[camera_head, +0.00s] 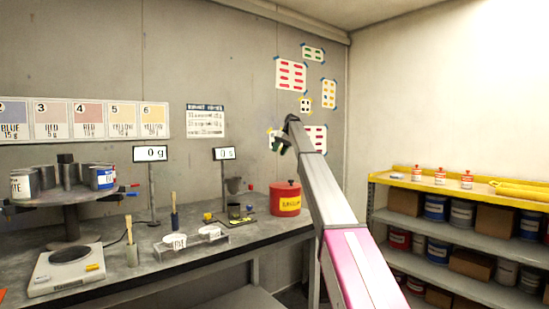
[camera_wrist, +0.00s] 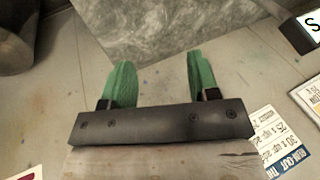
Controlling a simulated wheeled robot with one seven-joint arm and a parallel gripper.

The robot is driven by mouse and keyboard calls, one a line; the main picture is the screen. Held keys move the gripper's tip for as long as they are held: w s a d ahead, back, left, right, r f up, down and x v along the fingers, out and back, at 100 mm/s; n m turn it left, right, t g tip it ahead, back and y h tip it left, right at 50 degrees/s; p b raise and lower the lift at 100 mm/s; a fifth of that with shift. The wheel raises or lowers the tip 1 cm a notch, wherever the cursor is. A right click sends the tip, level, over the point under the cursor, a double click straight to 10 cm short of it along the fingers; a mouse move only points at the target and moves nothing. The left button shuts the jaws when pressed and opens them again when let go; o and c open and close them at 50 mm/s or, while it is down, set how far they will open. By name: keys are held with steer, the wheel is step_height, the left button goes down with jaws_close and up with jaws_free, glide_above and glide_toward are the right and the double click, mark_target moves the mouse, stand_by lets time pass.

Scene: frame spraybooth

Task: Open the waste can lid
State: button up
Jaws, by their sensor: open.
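The waste can (camera_head: 286,203) is a red round can with a yellow label, at the right end of the grey bench. Its red lid (camera_head: 286,184) looks shut, with a small dark knob on top. My gripper (camera_head: 281,146) is raised above the can, clear of it, in front of the wall. In the wrist view its two green fingers (camera_wrist: 161,80) are apart with nothing between them. The can is not recognisable in the wrist view.
The bench (camera_head: 215,251) holds a scale (camera_head: 68,268), a round stand with cans, white cups (camera_head: 174,241), brushes and a small funnel stand (camera_head: 235,188) left of the waste can. A yellow-topped shelf (camera_head: 460,190) with paint cans stands right. Air around my gripper looks clear.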

steer(key=w+d, duration=0.2)
steer(key=d, duration=0.8)
steer(key=shift+w, duration=0.15)
steer(key=shift+d+f, duration=0.15)
